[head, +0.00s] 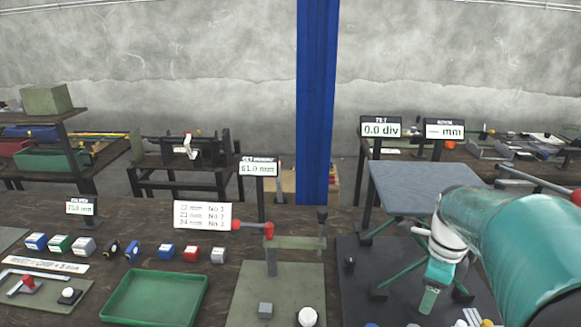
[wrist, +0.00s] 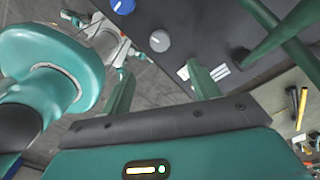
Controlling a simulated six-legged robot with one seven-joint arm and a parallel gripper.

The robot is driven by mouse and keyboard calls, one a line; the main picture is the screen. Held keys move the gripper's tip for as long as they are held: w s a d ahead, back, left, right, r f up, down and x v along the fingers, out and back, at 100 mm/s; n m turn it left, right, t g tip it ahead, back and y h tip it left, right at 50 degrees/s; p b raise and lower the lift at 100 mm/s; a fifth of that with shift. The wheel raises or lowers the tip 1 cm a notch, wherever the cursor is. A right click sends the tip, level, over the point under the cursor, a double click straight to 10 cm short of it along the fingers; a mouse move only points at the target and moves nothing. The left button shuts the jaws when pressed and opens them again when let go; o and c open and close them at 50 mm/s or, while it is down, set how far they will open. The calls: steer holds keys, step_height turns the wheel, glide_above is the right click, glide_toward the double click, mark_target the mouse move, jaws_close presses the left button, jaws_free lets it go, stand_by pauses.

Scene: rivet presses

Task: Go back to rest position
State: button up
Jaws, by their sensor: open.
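My gripper (head: 428,300) is at the lower right in the head view, at the end of my teal arm, over the dark base plate (head: 357,302). In the wrist view my gripper (wrist: 160,85) shows two green fingers set wide apart with nothing between them. A blue knob (wrist: 123,5) and a grey knob (wrist: 160,40) lie beyond the fingers on a dark panel. In the head view my arm hides part of the plate and the bench at the right.
A grey tilted plate (head: 415,185) on green legs stands beside my arm. A green press frame (head: 295,243) with a red handle stands left of it. A green tray (head: 155,298) and several small blocks lie at left. A blue column (head: 316,100) rises behind the bench.

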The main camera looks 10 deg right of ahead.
steer(key=s+a+r+n+t, duration=0.2)
steer(key=a+n, duration=0.9)
steer(key=n, duration=0.2)
steer(key=s+a+r+n+t, duration=0.3)
steer(key=a+n, duration=0.9)
steer(key=n, duration=0.2)
steer(key=shift+r+t, duration=0.3)
steer(key=shift+d, duration=0.15)
stand_by(0.4)
